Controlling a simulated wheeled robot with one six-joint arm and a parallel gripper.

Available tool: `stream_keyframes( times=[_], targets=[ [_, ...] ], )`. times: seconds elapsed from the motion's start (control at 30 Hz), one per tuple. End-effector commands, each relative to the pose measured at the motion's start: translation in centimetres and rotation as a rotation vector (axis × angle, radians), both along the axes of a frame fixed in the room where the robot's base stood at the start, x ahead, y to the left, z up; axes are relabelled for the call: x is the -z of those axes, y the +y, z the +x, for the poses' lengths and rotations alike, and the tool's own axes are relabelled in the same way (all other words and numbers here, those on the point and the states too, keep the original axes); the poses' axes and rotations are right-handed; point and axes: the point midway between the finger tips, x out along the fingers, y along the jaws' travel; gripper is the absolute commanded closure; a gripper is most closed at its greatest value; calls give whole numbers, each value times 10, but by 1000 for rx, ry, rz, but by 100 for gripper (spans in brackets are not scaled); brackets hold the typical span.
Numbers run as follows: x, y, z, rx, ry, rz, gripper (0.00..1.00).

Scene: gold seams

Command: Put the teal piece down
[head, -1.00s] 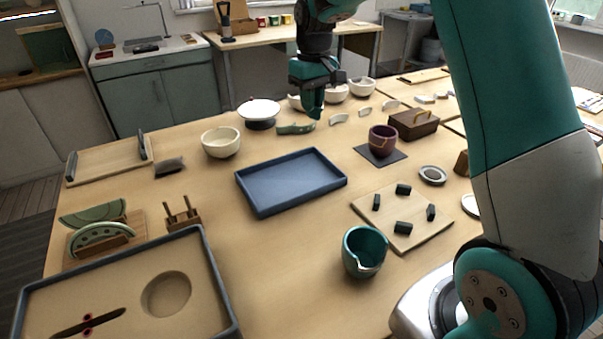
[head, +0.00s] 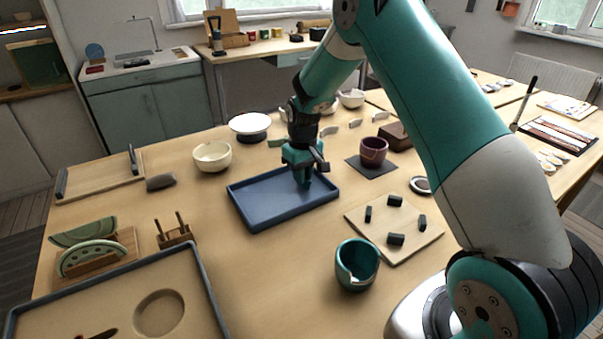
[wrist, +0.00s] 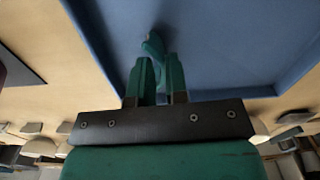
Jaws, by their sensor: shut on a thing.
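My gripper (head: 304,182) is over the right part of the blue tray (head: 240,218), pointing down. In the wrist view my gripper (wrist: 158,72) has its fingers shut on a small teal piece (wrist: 153,44). The piece sticks out past the fingertips, above the blue floor of the tray (wrist: 230,45). A shadow lies close to it; I cannot tell whether it touches the floor. In the head view the piece is mostly hidden by the fingers. The visible tray floor is otherwise empty.
A teal broken cup (head: 357,265) stands in front, right of the tray. A board with dark blocks (head: 410,243) and a plum cup (head: 373,152) are to the right. A cream bowl (head: 211,157) stands behind left. A greenish piece (head: 277,143) lies behind the tray.

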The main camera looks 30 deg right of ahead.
Motion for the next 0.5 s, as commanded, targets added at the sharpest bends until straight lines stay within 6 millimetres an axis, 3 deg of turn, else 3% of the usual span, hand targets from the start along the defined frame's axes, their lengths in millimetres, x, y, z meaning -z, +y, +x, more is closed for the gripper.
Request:
stream_keyframes(
  times=[0.27,0.3,0.4,0.5],
  targets=[
    [3,0,0,0,0,0,100],
    [2,0,0,0,-1,0,81],
    [2,0,0,0,-1,0,60],
    [2,0,0,0,-1,0,60]
  ],
)
